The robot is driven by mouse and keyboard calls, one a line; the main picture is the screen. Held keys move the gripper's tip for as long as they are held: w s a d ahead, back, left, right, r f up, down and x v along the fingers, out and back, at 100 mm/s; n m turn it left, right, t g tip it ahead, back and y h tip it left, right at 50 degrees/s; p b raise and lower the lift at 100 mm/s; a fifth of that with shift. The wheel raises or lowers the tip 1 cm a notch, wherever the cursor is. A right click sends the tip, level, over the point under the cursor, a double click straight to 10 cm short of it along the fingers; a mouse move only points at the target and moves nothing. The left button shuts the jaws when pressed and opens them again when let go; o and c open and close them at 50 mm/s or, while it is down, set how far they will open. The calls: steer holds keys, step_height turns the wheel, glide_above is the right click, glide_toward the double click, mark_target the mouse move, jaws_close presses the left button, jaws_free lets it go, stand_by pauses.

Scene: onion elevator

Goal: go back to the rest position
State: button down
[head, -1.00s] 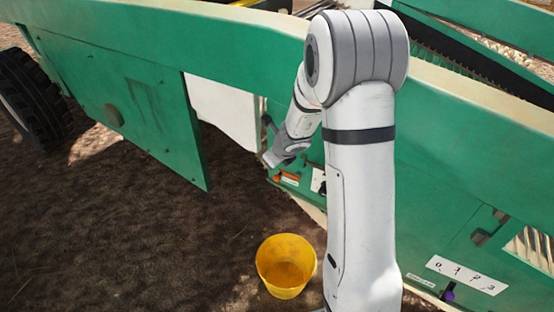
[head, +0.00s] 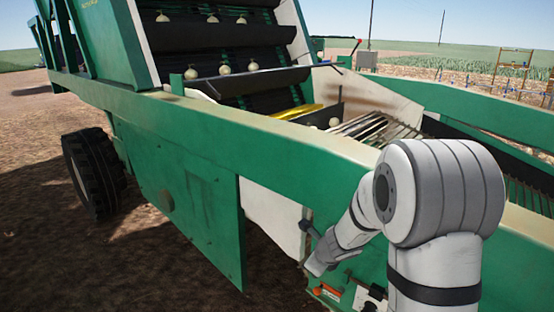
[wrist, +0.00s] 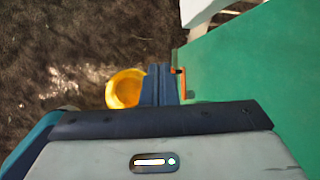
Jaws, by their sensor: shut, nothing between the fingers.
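My gripper (head: 316,264) is at the end of my bent white arm, low beside the green side wall of the onion elevator (head: 255,135) in the head view. In the wrist view its dark fingers (wrist: 159,85) are together and hold nothing. An orange handle (wrist: 182,84) shows just right of the fingers, by the green panel. I cannot tell whether they touch.
A yellow bucket (wrist: 124,89) stands on the soil, left of the fingers in the wrist view. A black tyre (head: 94,172) stands at the left. Several onions (head: 224,69) sit on the dark conveyor. Bare soil lies left of the machine.

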steer(key=s+a+r+n+g+y+p, duration=0.1)
steer(key=s+a+r+n+g+p, duration=0.15)
steer(key=s+r+n, duration=1)
steer(key=s+d+r+n+h+p, duration=0.1)
steer(key=s+d+r+n, duration=0.1)
steer(key=s+n, duration=0.4)
steer(key=s+d+r+n+g+h+p, duration=0.1)
steer(key=s+d+r+n+h, duration=0.1)
steer(key=s+n, duration=0.5)
steer(key=s+d, duration=0.1)
steer(key=s, duration=0.1)
steer(key=shift+s+d+r+h, duration=0.3)
steer(key=shift+s+d+r, duration=0.05)
steer(key=shift+s+r, duration=0.05)
